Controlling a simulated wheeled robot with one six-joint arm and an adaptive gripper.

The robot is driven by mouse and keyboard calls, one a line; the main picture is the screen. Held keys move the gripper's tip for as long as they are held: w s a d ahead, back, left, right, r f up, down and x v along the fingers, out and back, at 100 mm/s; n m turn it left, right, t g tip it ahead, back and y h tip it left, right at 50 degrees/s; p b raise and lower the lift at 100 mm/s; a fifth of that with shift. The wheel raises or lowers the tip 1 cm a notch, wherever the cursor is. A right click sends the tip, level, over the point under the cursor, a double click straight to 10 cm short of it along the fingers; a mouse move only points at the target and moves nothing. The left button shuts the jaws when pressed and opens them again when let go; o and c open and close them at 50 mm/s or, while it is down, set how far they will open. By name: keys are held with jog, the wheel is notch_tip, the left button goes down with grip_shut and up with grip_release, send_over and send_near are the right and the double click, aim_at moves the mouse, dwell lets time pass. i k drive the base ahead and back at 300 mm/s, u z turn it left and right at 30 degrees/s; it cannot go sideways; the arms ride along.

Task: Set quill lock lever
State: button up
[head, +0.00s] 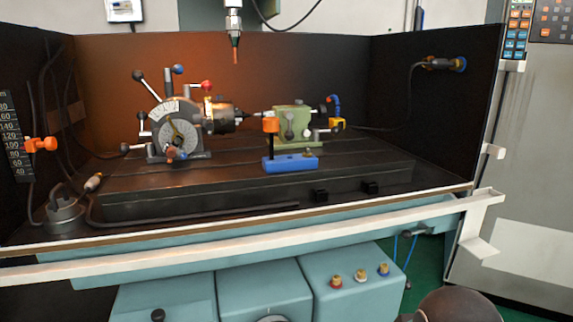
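The green tailstock (284,120) stands on the dark machine bed, right of the dividing head. Its quill points left toward the chuck (222,115). A small light lever (289,131) shows on the tailstock's front face. My gripper is not in view.
The dividing head (172,128), with red, blue and black knobbed levers, stands left. A blue block (290,163) and an orange-topped post (271,125) are before the tailstock. A spindle tool (235,50) hangs above. A white rail (250,247) crosses the front.

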aim_at(289, 135)
jog(key=k, duration=0.65)
jog(key=u, duration=0.55)
jog(key=i, duration=0.5)
jog(key=u, duration=0.7)
jog(key=i, duration=0.7)
jog(key=z, duration=0.25)
